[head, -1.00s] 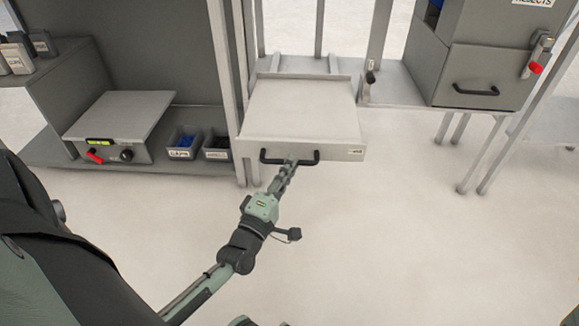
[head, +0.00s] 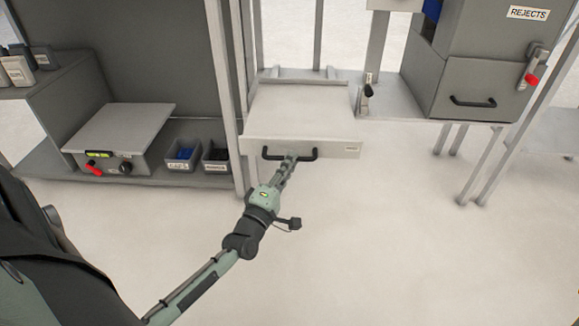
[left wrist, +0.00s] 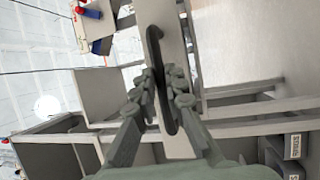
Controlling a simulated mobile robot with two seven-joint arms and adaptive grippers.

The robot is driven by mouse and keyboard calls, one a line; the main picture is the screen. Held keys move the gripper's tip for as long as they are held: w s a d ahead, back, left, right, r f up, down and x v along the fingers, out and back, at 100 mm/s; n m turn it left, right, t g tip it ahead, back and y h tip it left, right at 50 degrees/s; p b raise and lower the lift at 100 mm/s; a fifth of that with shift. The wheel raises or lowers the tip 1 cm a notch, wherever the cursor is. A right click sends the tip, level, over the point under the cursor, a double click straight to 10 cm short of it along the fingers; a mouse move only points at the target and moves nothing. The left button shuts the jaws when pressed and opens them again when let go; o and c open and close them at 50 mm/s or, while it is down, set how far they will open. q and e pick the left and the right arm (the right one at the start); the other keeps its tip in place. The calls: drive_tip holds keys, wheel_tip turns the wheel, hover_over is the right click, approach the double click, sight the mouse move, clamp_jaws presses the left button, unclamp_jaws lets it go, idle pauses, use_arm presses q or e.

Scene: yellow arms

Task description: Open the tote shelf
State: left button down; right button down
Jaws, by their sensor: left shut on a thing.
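The tote shelf (head: 300,108) is a pale flat-topped slide-out shelf between grey uprights in the middle of the head view. Its front face (head: 340,149) has a black bar handle (head: 308,154) and a small label too small to read. My left gripper (head: 290,158) is at the middle of this handle. In the left wrist view my left gripper's fingers (left wrist: 160,85) are closed around the black handle (left wrist: 155,45), which runs between them. The shelf front shows behind it. My right gripper is not in view.
A grey cabinet marked REJECTS (head: 480,75) stands to the right, with a red-tipped lever (head: 532,78). To the left are a boxy device (head: 120,135) and two small bins (head: 183,158) on a low ledge. The pale floor in front is clear.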

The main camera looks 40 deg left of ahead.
use_arm(q)
drive_tip(key=c, duration=1.6)
unclamp_jaws()
drive_tip(key=shift+r, duration=0.5)
drive_tip(key=shift+o, duration=0.2)
drive_tip(key=shift+f, duration=0.15)
drive_tip(key=v, duration=1.2)
drive_tip(key=shift+f, duration=0.1)
